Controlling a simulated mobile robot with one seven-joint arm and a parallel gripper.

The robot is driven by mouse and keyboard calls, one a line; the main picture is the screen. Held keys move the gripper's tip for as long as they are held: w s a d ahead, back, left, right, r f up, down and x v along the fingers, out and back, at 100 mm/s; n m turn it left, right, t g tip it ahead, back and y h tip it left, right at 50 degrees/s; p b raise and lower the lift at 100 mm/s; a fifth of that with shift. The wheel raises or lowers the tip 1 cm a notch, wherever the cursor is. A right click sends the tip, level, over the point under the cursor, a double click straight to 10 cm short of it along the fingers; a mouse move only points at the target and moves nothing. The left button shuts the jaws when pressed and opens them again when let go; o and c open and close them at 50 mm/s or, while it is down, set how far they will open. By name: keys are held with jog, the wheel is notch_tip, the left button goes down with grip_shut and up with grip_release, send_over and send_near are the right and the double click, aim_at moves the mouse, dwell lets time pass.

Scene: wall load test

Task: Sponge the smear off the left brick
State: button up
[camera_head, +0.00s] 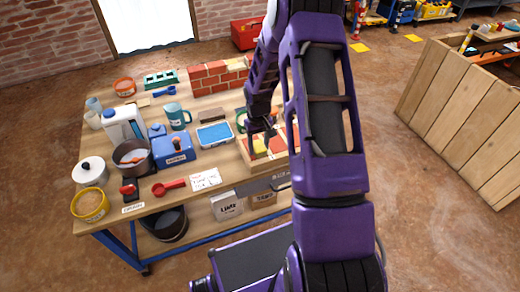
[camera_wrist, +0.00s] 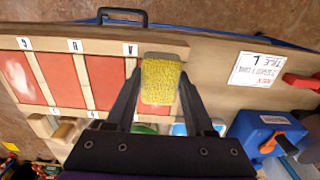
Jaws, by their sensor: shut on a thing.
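My gripper (camera_head: 262,131) is over the wooden brick board (camera_head: 256,163) at the right end of the workbench. In the wrist view my gripper (camera_wrist: 157,92) is shut on a yellow sponge (camera_wrist: 161,80), held between its fingertips. The sponge also shows in the head view (camera_head: 259,145). The wrist view, turned about against the head view, shows several red bricks (camera_wrist: 105,80) in a row on the board (camera_wrist: 60,47), with small letter labels along one edge. The sponge covers most of the end brick on that view's right.
A blue tray (camera_head: 215,134), a blue box (camera_head: 174,148) and a written card (camera_head: 205,179) lie left of the board. A low brick wall (camera_head: 215,77) stands behind. Mugs, pots and tools crowd the bench's left. My arm hides its right end.

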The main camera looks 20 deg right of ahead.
jog(key=shift+r+p, duration=1.45)
jog(key=shift+r, duration=1.3)
